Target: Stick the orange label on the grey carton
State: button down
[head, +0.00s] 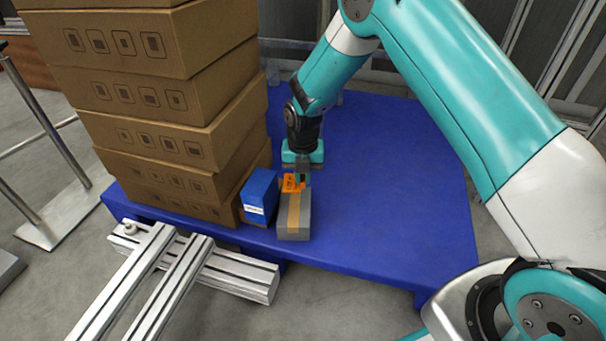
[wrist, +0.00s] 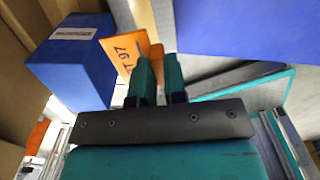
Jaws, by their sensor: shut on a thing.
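The grey carton (head: 294,220), with a tan tape strip along its top, lies near the front edge of a blue platform. My gripper (head: 301,182) points down at the carton's far end. It is shut on the orange label (head: 290,184), which sticks out to the left of the fingers. In the wrist view the label (wrist: 124,52) shows dark print and stands beside my closed fingers (wrist: 160,75). I cannot tell whether the label touches the carton or hangs just above or behind it.
A blue box (head: 260,194) with a white sticker stands close left of the carton; it also shows in the wrist view (wrist: 75,65). A tall stack of brown cartons (head: 165,100) rises behind it. The blue platform (head: 390,190) is clear to the right. Metal rails (head: 180,270) lie in front.

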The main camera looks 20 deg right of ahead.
aim_at(303, 205)
notch_tip(303, 205, down, 4)
jog(key=b, duration=0.3)
jog(key=shift+f+b, duration=0.55)
jog(key=shift+f, duration=1.35)
jog(key=shift+f, duration=0.7)
jog(key=c, duration=1.1)
grip_release()
notch_tip(303, 205, up, 18)
jog(key=p, duration=0.9)
jog(key=shift+f, duration=0.25)
